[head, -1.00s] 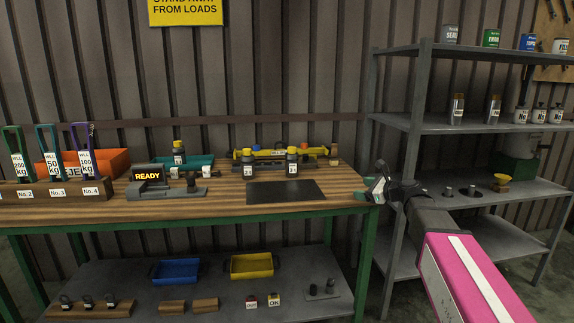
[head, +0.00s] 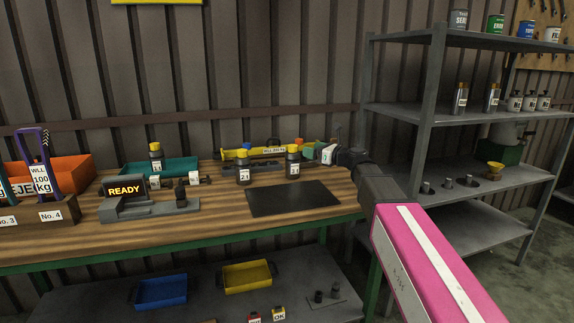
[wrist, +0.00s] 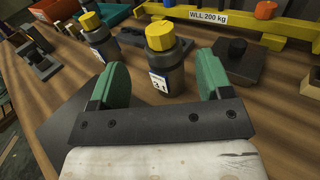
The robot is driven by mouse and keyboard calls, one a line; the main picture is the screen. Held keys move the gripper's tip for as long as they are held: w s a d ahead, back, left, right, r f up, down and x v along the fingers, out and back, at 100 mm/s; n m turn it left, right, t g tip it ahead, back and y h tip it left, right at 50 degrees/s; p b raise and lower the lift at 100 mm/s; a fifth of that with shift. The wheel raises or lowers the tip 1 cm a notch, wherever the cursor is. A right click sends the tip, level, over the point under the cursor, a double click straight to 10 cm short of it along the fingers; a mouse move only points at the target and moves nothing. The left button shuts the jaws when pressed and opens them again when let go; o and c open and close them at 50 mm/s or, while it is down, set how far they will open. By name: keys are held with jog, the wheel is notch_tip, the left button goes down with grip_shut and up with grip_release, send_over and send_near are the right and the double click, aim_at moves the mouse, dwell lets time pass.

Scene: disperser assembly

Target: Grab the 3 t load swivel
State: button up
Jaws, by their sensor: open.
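The 3 t load swivel (head: 293,163) is a dark cylinder with a yellow top and a white label. It stands upright on the wooden bench, near the dark mat. In the wrist view, the 3 t load swivel (wrist: 168,72) is just beyond and between my green fingertips. My gripper (head: 328,153) is to its right in the head view. In the wrist view my gripper (wrist: 165,78) is open, with nothing held.
A similar 2 t swivel (head: 243,166) stands to the left, and a 1 t one (head: 156,156) farther left. A yellow beam (wrist: 215,17) marked WLL 200 kg and a dark block (wrist: 235,62) lie behind and right. The dark mat (head: 293,199) is bare.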

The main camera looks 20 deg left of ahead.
aim_at(297, 146)
jog(key=x, duration=1)
jog(key=shift+s+f, duration=0.1)
jog(key=shift+s, duration=0.05)
jog(key=shift+c, duration=0.3)
grip_shut()
